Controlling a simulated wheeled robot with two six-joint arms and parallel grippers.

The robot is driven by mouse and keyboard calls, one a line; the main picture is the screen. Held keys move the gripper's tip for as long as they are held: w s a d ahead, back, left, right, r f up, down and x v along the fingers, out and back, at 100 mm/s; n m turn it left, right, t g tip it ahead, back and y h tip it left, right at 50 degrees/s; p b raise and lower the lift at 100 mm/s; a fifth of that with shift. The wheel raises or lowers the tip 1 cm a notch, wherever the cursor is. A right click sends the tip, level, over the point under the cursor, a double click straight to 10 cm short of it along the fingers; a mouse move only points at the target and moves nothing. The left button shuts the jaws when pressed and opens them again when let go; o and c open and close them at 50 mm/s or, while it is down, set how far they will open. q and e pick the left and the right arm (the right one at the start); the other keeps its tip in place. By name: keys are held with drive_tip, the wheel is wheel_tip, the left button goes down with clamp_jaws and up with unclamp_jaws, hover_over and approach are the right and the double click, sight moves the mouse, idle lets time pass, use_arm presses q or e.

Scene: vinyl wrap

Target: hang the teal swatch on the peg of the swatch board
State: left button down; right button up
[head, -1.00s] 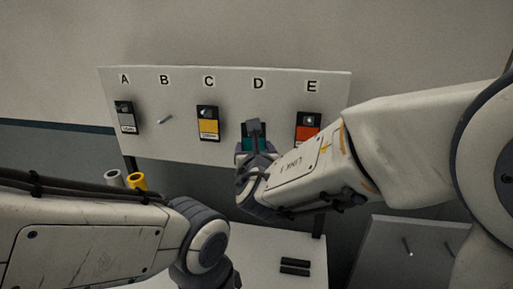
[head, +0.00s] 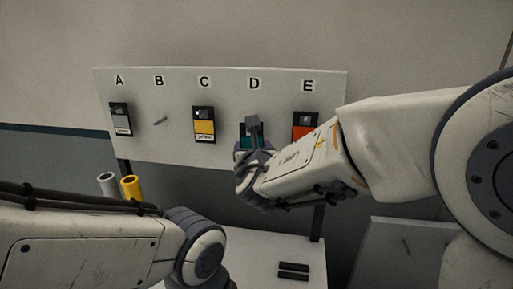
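The swatch board (head: 180,85) stands upright at the back, with columns lettered A to E. The teal swatch (head: 245,142) is under letter D, mostly hidden behind my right gripper (head: 253,124). The gripper is at the swatch, but its fingers hide the contact, so I cannot tell whether it is shut on it or whether the swatch is on a peg. The peg under D is hidden. A bare peg (head: 161,121) shows under B. My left arm reaches in at the lower left; its gripper is out of the picture.
A grey swatch (head: 121,120) hangs under A, a yellow one (head: 204,126) under C and an orange-red one (head: 304,124) under E. A grey roll (head: 106,184) and a yellow roll (head: 131,187) stand at left. Dark bars (head: 293,270) lie on the white table (head: 255,255).

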drive_tip(key=o, duration=1.4)
drive_tip(key=a+b+v, duration=0.1)
drive_tip(key=v, duration=0.8)
drive_tip(key=s+d+f+m+g+h, duration=0.4)
drive_tip(key=s+d+f+m+g, duration=0.6)
drive_tip(key=f+m, duration=0.5)
drive_tip(key=s+a+f+m+g+y, duration=0.2)
drive_tip(key=s+m, duration=0.5)
drive_tip(key=s+a+f+m+g+y, duration=0.2)
drive_tip(key=s+a+m+g, duration=0.1)
drive_tip(key=s+m, duration=0.4)
drive_tip(key=shift+s+f+m+g, duration=0.3)
drive_tip(key=shift+s+f, duration=0.05)
drive_tip(key=shift+f, duration=0.05)
